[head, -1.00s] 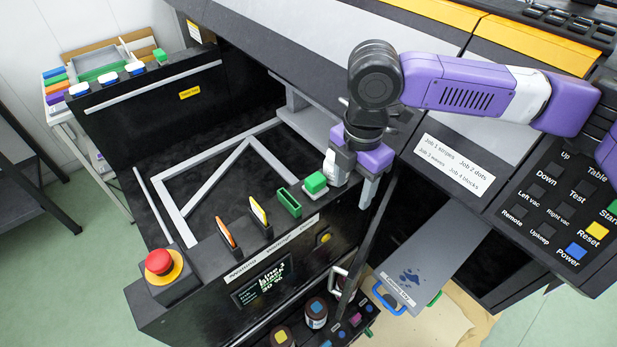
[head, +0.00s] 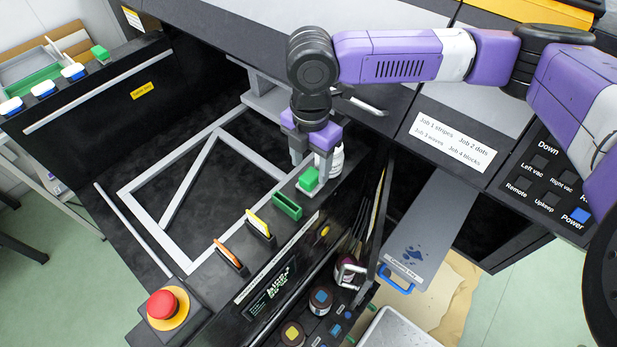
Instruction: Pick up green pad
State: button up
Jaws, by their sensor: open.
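A small green pad (head: 309,179) with a white base stands on the ledge of the black machine in the head view. My gripper (head: 310,167) points down just above and behind it, with its grey fingers apart and nothing seen between them. The right finger comes close to the pad's right edge; whether it touches cannot be told.
A white bottle (head: 337,161) stands right beside my gripper. An empty green holder (head: 287,206), yellow (head: 259,223) and orange (head: 228,252) pieces line the same ledge. A red stop button (head: 162,303) is at its near end. The dark bed with a grey frame (head: 135,215) lies left.

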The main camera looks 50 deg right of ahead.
aim_at(310, 175)
jog(key=shift+f+p, duration=0.35)
jog(key=shift+f, duration=1.75)
jog(key=shift+c, duration=0.3)
grip_shut()
